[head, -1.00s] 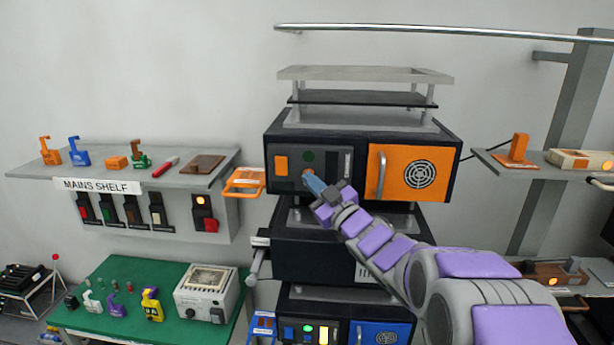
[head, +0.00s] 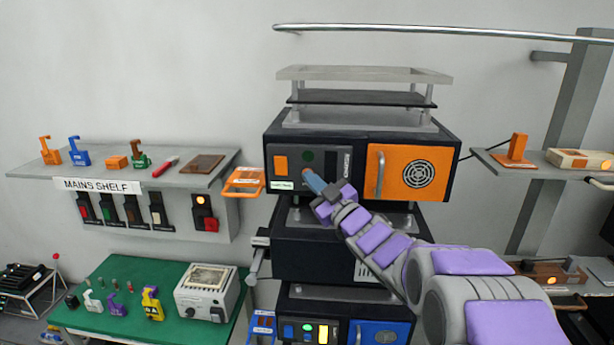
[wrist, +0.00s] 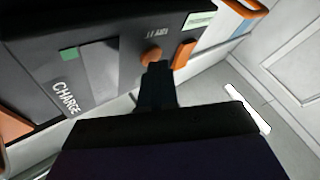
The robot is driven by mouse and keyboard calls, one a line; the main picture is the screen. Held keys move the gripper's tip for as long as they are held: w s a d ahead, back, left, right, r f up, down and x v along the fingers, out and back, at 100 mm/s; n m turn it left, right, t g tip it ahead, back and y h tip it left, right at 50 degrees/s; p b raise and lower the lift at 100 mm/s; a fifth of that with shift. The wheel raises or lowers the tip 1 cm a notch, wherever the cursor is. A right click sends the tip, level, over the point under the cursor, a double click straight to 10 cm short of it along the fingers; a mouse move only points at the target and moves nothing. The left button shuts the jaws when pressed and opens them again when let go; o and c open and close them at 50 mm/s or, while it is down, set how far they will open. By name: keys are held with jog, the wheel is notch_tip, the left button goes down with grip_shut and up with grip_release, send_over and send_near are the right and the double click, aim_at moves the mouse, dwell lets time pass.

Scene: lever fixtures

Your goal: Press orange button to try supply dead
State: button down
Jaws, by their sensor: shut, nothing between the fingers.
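The round orange button (wrist: 152,54) is on the dark front panel of the upper unit, next to a rectangular orange piece (wrist: 184,54). In the head view only a small part of the button (head: 306,172) shows beside my fingertips. My gripper (head: 313,181) is shut and empty, its tips pointing at the panel. In the wrist view my gripper (wrist: 156,70) has its tips at the button's lower edge and covers part of it. They look touching or very close; I cannot tell whether the button is pressed in. The rectangular orange piece (head: 281,165) is left of it.
An orange door (head: 399,173) with a grey handle (head: 380,175) is right of the panel. The mains shelf (head: 180,176) stands farther left. A lower dark unit (head: 315,250) sits below my wrist.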

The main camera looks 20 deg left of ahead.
jog(key=shift+s, duration=0.1)
jog(key=shift+s+f+b, duration=0.1)
jog(key=shift+s+b, duration=0.45)
jog(key=shift+s, duration=0.2)
jog(key=s+b, duration=0.1)
jog(key=s, duration=0.1)
jog(key=s+d+b, duration=0.1)
jog(key=s, duration=0.2)
jog(key=shift+w, duration=0.1)
jog(key=shift+d, duration=0.1)
dwell(0.6)
